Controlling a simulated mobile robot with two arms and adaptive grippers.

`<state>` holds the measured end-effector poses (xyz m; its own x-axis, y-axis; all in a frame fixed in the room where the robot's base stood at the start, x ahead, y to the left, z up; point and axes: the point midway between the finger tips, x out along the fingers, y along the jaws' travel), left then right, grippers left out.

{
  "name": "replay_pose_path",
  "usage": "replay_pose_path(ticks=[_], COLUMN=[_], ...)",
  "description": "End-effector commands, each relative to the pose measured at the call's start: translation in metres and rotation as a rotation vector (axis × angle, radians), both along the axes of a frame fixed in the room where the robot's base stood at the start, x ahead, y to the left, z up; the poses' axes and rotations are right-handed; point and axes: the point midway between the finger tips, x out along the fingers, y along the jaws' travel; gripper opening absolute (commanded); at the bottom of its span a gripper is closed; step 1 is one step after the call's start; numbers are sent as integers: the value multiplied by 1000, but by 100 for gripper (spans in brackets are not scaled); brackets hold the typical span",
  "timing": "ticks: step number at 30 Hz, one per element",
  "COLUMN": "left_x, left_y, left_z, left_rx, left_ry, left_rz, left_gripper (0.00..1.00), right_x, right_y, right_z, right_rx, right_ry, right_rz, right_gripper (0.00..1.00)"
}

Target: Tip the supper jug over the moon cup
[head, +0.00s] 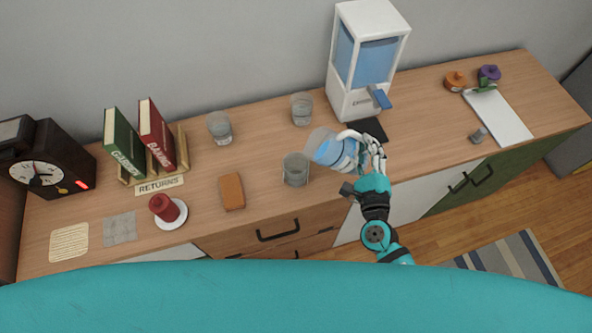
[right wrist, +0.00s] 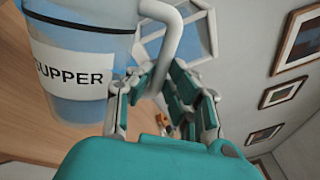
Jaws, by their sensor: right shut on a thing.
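The supper jug (head: 325,147) is clear with blue liquid inside. Its white label reading "SUPPER" (right wrist: 72,75) shows in the right wrist view. My right gripper (head: 364,150) is shut on its pale handle; in the right wrist view the fingers (right wrist: 165,95) close around it. The jug appears tilted, mouth to the left, close beside a clear cup (head: 295,170) on the counter. I see no liquid stream between them. Two similar cups (head: 302,109) (head: 220,128) stand farther back. No moon mark is readable, so I cannot tell which is the moon cup. My left gripper is out of view.
A white water dispenser (head: 345,103) stands behind the jug, with a dark mat (head: 374,129) in front. An orange-brown block (head: 232,191), a red object on a white saucer (head: 170,223), books (head: 157,133) and a black clock (head: 60,155) are left. A white board (head: 498,118) lies right.

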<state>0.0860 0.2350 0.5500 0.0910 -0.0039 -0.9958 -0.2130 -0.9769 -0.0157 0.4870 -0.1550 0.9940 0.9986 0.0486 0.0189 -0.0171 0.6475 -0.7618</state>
Motion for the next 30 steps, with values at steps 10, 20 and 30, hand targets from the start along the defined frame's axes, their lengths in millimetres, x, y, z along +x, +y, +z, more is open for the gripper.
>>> replay_pose_path(ticks=[10, 20, 30], left_x=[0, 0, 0], left_y=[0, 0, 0], left_z=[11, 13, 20], left_rx=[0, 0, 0], left_ry=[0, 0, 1], left_rz=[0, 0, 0], left_gripper=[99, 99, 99], right_x=[0, 0, 0], right_y=[3, 5, 7], right_z=[10, 10, 15], right_rx=[-47, -79, -105], right_ry=[-8, -9, -10], right_rz=[-2, -1, -1], right_gripper=[0, 0, 0])
